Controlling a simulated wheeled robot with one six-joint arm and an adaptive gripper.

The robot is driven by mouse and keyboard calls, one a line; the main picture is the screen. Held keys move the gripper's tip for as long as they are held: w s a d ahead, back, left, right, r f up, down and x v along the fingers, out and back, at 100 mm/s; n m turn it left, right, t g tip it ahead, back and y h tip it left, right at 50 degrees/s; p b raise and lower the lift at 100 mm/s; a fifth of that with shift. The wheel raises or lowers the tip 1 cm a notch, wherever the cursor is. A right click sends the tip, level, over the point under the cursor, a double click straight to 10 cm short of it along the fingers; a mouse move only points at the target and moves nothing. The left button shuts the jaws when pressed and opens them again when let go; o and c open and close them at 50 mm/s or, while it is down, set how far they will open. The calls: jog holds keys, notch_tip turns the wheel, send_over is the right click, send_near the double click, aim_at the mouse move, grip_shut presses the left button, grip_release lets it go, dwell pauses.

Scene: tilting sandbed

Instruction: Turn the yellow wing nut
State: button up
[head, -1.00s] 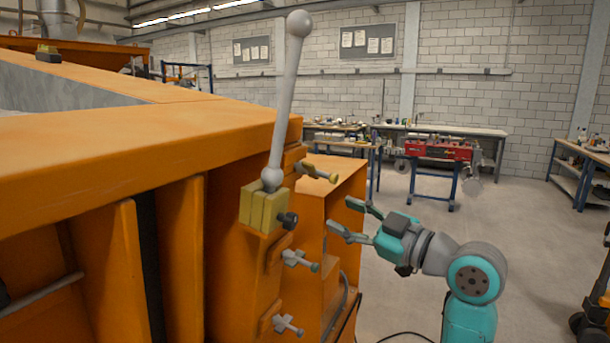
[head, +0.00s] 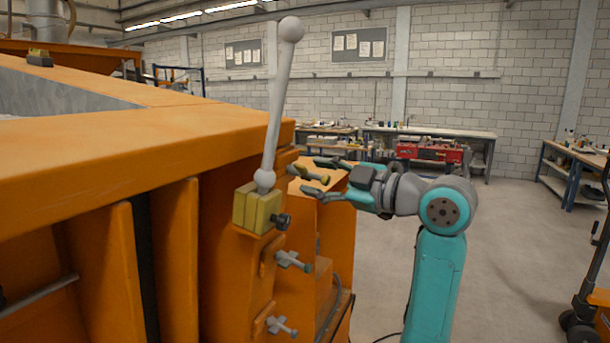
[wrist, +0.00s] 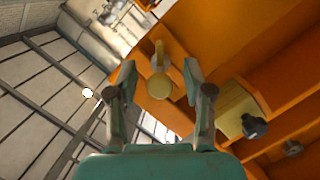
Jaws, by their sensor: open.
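The yellow wing nut (head: 325,179) sits on the side of the orange frame, right of the lever's base, partly hidden in the head view by my gripper. In the wrist view the yellow wing nut (wrist: 160,87) shows a round end and an upright wing, between the lines of my two fingers. My gripper (head: 312,175) is open, its fingers pointing left at the wing nut, one above and one below it in the picture. In the wrist view my gripper (wrist: 159,68) has a finger on each side of the nut. I cannot tell whether they touch it.
A grey lever (head: 277,105) with ball ends rises from a yellow block (head: 257,207) with a black knob (head: 281,221). Two grey wing nuts (head: 292,261) (head: 281,327) sit below on the orange frame (head: 120,150).

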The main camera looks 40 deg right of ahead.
aim_at(309, 175)
jog(key=shift+w+a, duration=0.15)
jog(key=shift+w, duration=0.7)
jog(key=shift+w+a, duration=0.1)
jog(key=shift+w, duration=0.75)
grip_shut()
